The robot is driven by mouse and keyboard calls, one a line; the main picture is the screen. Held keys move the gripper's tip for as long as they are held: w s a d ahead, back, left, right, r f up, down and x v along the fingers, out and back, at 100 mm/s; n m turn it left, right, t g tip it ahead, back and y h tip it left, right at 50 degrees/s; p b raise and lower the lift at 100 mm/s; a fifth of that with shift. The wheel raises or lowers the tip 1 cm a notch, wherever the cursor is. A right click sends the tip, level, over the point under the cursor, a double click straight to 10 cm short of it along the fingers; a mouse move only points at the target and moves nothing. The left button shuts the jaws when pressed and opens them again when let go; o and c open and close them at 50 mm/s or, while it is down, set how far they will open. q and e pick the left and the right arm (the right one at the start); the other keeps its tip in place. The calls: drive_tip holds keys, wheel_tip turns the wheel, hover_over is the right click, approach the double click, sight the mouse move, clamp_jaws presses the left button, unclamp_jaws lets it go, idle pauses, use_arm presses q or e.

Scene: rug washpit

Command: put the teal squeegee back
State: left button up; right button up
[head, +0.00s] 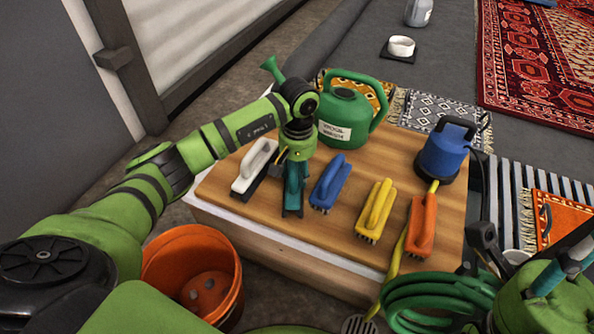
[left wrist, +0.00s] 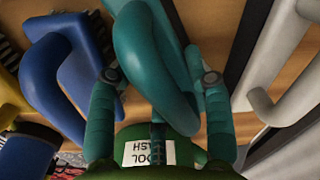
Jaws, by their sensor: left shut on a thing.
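The teal squeegee (left wrist: 150,45) is between the fingers of my left gripper (left wrist: 160,77) in the left wrist view, its looped handle in the middle. In the head view my left gripper (head: 295,180) points down over the wooden board (head: 335,230) and is shut on the squeegee. Gripper and arm hide much of it there. I cannot tell whether the squeegee touches the board. My right gripper (head: 560,266) shows only partly at the lower right edge; its jaws are unclear.
A white handled tool (head: 254,165) lies close left of my left gripper. Blue (head: 330,182), yellow (head: 376,208) and orange (head: 422,224) brushes lie to the right. A green watering can (head: 345,112) and blue pump (head: 443,152) stand behind. An orange bucket (head: 192,270) is front left.

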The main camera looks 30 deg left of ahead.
use_arm(q)
drive_tip(key=shift+f, duration=0.1)
drive_tip(key=o, duration=1.3)
